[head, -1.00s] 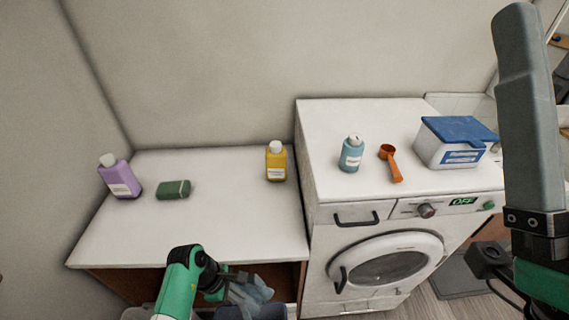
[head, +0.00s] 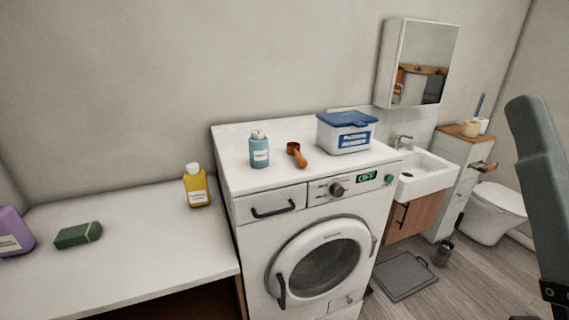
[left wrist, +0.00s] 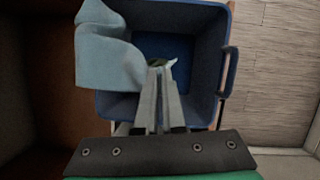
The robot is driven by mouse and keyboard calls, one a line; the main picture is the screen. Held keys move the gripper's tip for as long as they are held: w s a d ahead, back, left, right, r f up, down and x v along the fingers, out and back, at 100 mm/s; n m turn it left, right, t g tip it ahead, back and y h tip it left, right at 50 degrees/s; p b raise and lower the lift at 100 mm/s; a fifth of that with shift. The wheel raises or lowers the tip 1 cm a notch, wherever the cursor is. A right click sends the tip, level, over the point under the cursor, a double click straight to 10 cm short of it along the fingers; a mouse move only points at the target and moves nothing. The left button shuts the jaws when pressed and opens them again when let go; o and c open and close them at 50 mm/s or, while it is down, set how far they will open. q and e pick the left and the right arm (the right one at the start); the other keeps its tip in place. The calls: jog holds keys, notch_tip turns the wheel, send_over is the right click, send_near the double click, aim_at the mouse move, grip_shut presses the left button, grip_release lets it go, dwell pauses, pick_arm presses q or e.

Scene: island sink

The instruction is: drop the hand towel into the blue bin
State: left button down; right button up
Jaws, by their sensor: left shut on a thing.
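In the left wrist view my left gripper (left wrist: 158,72) is shut on the light blue hand towel (left wrist: 106,58). The towel bunches to the left of the fingertips and covers the bin's left side in that view. The blue bin (left wrist: 229,62) is open and lies behind the towel and fingers, with its dark inside showing between them. How high the towel is above the bin is hard to tell. The head view shows neither the bin, the towel nor my left gripper. My right gripper is out of view.
The white counter (head: 130,235) holds a purple bottle (head: 12,233), a green sponge-like block (head: 78,235) and a yellow bottle (head: 196,187). The washing machine (head: 250,240) carries a blue bottle (head: 259,151), an orange scoop (head: 296,154) and a blue-lidded box (head: 346,135). A sink (head: 422,178) stands beyond.

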pick_arm(q)
notch_tip(320, 180, down, 5)
jog(key=b, duration=0.4)
grip_release()
jog(key=p+v, duration=0.3)
jog(key=p, duration=0.1)
jog(key=p+v, duration=0.2)
jog(key=shift+d+r, duration=0.25)
jog(key=shift+r, duration=0.2)
dwell(0.6)
jog(key=shift+r, duration=0.1)
